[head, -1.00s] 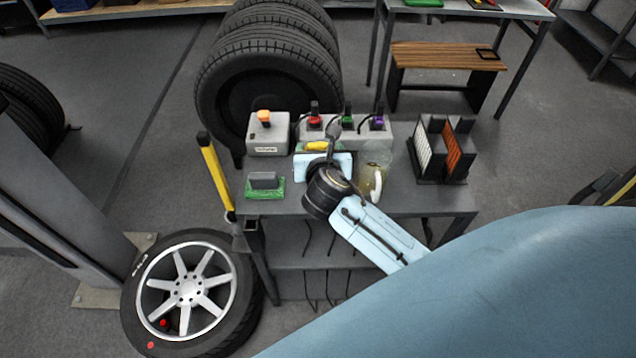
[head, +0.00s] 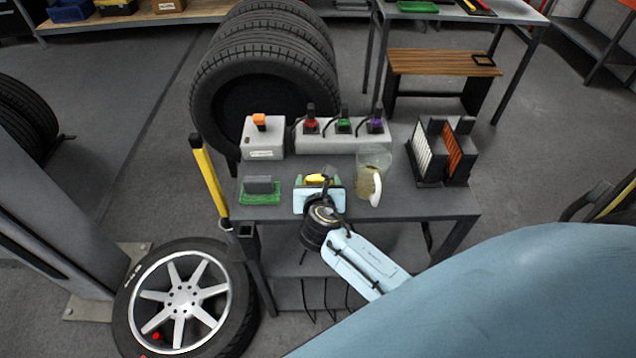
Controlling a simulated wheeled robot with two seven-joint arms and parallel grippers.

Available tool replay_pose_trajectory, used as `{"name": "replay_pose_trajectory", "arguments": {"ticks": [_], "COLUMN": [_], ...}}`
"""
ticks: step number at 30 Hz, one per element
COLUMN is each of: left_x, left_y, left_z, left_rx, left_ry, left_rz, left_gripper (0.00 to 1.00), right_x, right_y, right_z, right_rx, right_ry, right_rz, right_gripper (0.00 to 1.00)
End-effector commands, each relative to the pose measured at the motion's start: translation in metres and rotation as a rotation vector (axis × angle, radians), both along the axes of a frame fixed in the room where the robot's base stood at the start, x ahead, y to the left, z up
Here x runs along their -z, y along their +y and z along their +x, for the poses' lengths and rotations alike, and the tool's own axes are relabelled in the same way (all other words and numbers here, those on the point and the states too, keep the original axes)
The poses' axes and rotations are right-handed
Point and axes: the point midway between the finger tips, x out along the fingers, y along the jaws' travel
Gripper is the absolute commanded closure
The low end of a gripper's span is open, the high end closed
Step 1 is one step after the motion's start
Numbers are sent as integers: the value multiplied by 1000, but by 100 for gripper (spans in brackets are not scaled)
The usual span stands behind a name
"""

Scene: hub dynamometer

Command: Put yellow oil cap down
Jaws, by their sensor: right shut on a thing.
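The yellow oil cap (head: 318,180) shows as a small yellow piece just beyond my right gripper (head: 319,188), low over the grey table (head: 410,203). My right gripper is shut on the cap, and its light blue body and wrist hide the near side. A green edge shows beside the cap, but I cannot tell whether the cap touches anything below it. My left gripper is not in view.
A clear jug (head: 371,174) with a pale handle stands close on the right. Behind are a box with an orange knob (head: 262,137) and a socket block (head: 343,136). A slotted rack (head: 443,152) stands at the right.

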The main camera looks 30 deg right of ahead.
Motion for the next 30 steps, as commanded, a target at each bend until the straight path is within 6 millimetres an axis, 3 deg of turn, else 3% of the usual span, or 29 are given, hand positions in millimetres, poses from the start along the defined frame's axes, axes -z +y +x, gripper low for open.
{"name": "replay_pose_trajectory", "arguments": {"ticks": [5,6,11,21,30], "left_x": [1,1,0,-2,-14], "left_y": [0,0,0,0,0], "left_z": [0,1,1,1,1], "left_rx": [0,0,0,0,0], "left_ry": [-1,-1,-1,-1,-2], "left_rz": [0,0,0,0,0], "left_gripper": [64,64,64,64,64], "right_x": [2,2,2,-2,-23], "right_y": [0,0,0,1,27], "right_z": [0,0,0,-1,-45], "right_rx": [0,0,0,-1,-2], "right_ry": [0,0,0,0,2], "right_rz": [-1,-1,-1,0,1], "right_gripper": [53,28,8,8,8]}}
